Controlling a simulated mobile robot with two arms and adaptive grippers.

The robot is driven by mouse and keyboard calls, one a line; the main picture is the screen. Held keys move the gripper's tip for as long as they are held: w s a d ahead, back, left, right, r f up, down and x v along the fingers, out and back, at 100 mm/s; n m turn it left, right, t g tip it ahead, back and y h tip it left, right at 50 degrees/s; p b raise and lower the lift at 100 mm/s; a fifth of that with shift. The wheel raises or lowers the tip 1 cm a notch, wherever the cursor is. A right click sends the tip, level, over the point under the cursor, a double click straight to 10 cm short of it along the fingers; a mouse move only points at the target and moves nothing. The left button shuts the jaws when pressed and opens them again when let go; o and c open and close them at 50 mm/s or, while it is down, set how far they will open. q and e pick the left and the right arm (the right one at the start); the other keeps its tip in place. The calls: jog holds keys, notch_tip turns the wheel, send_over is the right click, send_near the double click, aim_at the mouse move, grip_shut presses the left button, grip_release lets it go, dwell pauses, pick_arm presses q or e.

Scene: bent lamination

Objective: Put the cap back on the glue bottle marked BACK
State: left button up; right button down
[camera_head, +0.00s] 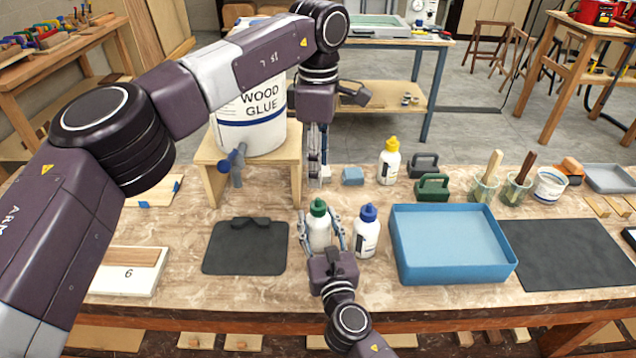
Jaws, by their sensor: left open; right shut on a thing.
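A white glue bottle with a green top (318,228) stands upright on the bench. My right gripper (320,236) is shut around its body from the front. A bottle with a blue top (366,236) stands just right of it, and a bottle with a yellow top (389,164) stands farther back. No bottle's marking is readable, and I see no loose cap. My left gripper (315,182) is open and points down behind the green-topped bottle, beside the wooden stand. I cannot make out anything between its fingers.
A large wood glue bucket (252,118) sits on a wooden stand (295,168) at the back left. A dark mat (245,258) lies left of the bottles; a blue tray (455,272) lies right.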

pick_arm(q)
jog(key=shift+r, duration=0.85)
pick_arm(e)
jog(key=c, duration=1.1)
grip_release()
jog(key=s, duration=0.4)
jog(key=s+d, duration=0.1)
jog(key=s, duration=0.3)
jog(key=s+d, duration=0.1)
jog(key=s, duration=0.2)
jog(key=shift+s+d, duration=0.2)
jog(key=shift+s, duration=0.2)
pick_arm(q)
jog(key=shift+s+f, duration=0.1)
pick_arm(e)
jog(key=shift+f, duration=0.1)
